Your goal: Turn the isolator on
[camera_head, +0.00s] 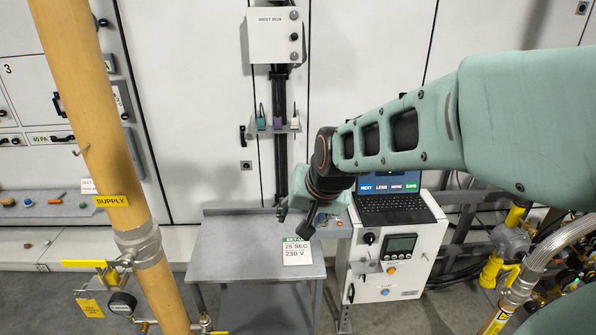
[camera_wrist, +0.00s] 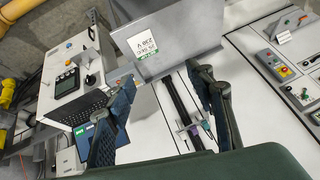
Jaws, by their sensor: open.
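No control in view carries a legible isolator label. A white control cabinet (camera_head: 420,240) stands right of the grey table, with a black rotary knob (camera_head: 369,238), a small display (camera_head: 400,245) and a black handle on its left side. The knob's setting is too small to read. The cabinet (camera_wrist: 65,50) also shows at the left in the wrist view. My gripper (camera_head: 294,220) is above the table's back right, apart from the cabinet. In the wrist view my gripper (camera_wrist: 160,75) has its two fingers spread wide with nothing between them.
The grey table (camera_head: 225,250) bears a card (camera_head: 297,251) reading 25 SEC, 230 V. A laptop (camera_head: 395,205) sits on the cabinet. A yellow supply pipe (camera_head: 85,130) stands left, hoses and valves right. A box labelled WEST BUS (camera_head: 262,45) hangs above a small shelf (camera_head: 272,130).

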